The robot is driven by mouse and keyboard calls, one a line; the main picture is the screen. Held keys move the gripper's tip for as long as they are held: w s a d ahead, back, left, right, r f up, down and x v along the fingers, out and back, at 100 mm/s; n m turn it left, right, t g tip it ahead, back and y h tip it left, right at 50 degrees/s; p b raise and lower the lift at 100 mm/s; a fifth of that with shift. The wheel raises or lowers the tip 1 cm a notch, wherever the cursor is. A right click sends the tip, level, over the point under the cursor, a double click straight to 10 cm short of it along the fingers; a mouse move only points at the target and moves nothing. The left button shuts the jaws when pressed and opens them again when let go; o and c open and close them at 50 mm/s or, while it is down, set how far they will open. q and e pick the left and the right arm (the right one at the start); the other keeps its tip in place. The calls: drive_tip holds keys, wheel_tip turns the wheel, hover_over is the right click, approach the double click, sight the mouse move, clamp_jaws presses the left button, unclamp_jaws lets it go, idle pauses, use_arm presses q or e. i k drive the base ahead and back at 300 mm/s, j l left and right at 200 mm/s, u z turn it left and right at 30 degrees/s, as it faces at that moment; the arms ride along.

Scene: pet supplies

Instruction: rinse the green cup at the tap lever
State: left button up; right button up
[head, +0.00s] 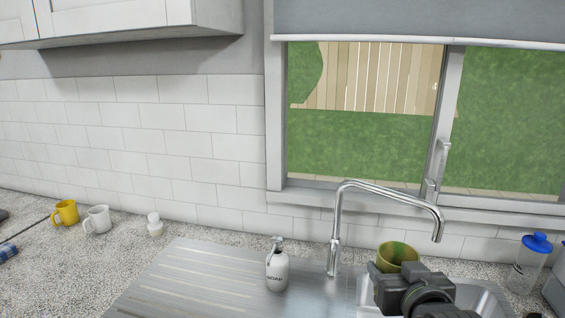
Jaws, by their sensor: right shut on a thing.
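The green cup (398,252) is at the lower right of the head view, over the sink and a little below and left of the tap's spout end. My right gripper (388,272) is shut on the cup; the black gripper body hides the cup's lower part and the fingertips. The chrome tap (345,205) rises behind the sink, its spout arching to the right. The tap lever (335,243) is on the tap's upright, left of the cup. No water stream shows. My left gripper is not in view.
A soap bottle (277,268) stands on the ribbed drainboard (190,280) left of the tap. The sink (483,300) is partly hidden by my arm. A blue-lidded bottle (527,265) stands at right. A yellow mug (66,212) and white mug (98,219) are far left.

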sight(334, 253)
drive_tip(key=z, duration=0.65)
drive_tip(key=k+j+z, duration=0.2)
drive_tip(key=z, duration=0.25)
drive_tip(key=k+j+z, duration=0.25)
drive_tip(key=z, duration=0.15)
